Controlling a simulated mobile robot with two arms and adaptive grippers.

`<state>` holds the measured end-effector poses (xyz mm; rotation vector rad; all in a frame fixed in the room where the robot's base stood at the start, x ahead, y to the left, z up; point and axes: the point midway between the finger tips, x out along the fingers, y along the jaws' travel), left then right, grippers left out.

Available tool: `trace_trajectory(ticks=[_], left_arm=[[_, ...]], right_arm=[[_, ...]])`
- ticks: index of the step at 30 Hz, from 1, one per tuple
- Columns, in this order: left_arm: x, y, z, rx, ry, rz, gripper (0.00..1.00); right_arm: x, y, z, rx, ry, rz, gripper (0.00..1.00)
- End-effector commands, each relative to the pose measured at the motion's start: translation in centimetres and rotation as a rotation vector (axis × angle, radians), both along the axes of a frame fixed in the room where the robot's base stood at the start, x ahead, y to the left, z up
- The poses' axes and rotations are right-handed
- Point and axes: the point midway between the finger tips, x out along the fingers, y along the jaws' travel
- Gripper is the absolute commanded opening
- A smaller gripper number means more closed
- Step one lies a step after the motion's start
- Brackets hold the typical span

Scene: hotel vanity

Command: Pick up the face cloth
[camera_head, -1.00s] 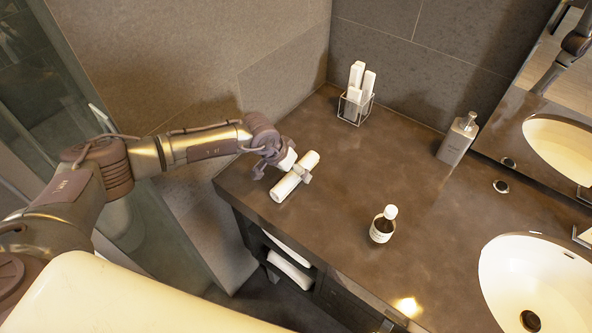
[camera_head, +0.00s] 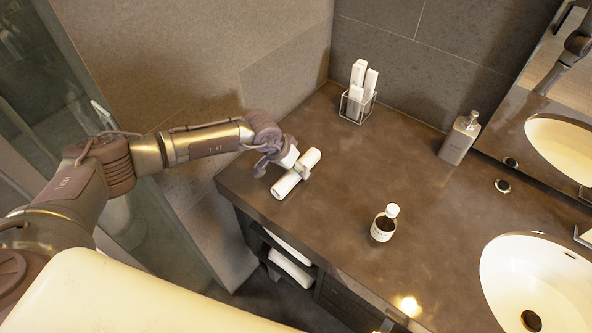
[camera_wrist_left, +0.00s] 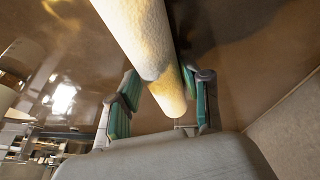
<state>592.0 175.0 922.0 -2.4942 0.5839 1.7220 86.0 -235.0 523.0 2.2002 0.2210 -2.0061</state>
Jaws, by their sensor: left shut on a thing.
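The face cloth (camera_head: 290,181) is a white roll near the left end of the dark vanity top. It also shows in the left wrist view (camera_wrist_left: 142,40), running from the top edge down between the fingers. My left gripper (camera_head: 283,170) reaches in from the left and is shut on the roll around its middle. In the left wrist view the gripper's green-lined fingers (camera_wrist_left: 160,107) stand on either side of the cloth. I cannot tell whether the cloth is clear of the counter. My right gripper is not in view.
A small dark bottle with a white cap (camera_head: 384,223) stands right of the cloth. A soap dispenser (camera_head: 459,138) stands near the mirror, and a sink (camera_head: 540,275) is at the right. The counter between them is mostly clear.

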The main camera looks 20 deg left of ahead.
Motion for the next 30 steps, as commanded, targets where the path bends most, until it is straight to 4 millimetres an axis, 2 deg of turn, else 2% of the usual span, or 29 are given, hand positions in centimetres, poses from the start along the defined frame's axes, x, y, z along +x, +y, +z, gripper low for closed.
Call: trace_trajectory(ticks=[7, 15, 21, 25, 30], left_arm=[[0.1, 0.0, 3.1, -0.001, -0.007, -0.002, 0.14], [-1.8, -5.9, 6.8, -0.004, -0.006, -0.008, 0.14], [-2.9, -9.3, 9.1, -0.003, -0.006, -0.006, 0.14], [-3.3, -10.5, 10.0, -0.002, -0.003, -0.002, 0.14], [-3.6, -11.2, 10.5, -0.001, -0.001, -0.001, 0.14]], right_arm=[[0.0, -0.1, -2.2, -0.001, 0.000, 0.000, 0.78], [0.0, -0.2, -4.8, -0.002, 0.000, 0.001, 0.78], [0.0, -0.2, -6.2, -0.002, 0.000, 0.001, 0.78], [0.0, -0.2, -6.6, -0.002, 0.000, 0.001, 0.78], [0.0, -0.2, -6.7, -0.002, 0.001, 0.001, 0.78]])
